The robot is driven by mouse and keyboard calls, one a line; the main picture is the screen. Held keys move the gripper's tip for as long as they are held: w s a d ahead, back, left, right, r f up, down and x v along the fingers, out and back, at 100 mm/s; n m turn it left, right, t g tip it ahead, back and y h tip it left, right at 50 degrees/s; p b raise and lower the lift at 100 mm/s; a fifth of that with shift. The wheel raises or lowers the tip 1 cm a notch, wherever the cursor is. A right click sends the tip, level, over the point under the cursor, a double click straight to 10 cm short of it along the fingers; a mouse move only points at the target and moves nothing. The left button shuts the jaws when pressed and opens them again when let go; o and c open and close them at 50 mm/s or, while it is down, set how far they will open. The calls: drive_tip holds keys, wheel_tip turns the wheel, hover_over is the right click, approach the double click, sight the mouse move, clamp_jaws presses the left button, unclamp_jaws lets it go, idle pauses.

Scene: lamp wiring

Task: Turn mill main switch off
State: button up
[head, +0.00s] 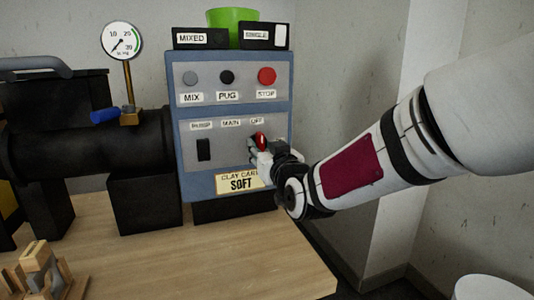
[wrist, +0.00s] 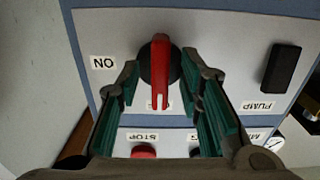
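The red main switch handle (wrist: 160,75) sits on a dark round base in the wrist view, where the panel appears upside down. Its long end points down there, over a partly hidden label, toward the STOP side. In the head view the red handle (head: 261,139) stands upright just below the OFF label (head: 257,121). The ON label (wrist: 103,63) is to its left in the wrist view. My gripper (wrist: 160,65) is open, its green-padded fingers on both sides of the handle with visible gaps.
The blue-framed panel (head: 235,110) also carries a black pump switch (head: 203,149), and MIX, PUG and red STOP (head: 266,76) buttons above. A SOFT clay card (head: 238,183) is below. A gauge (head: 121,41) and dark mill stand left.

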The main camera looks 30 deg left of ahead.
drive_tip(key=v, duration=1.1)
drive_tip(key=shift+s+d, duration=0.3)
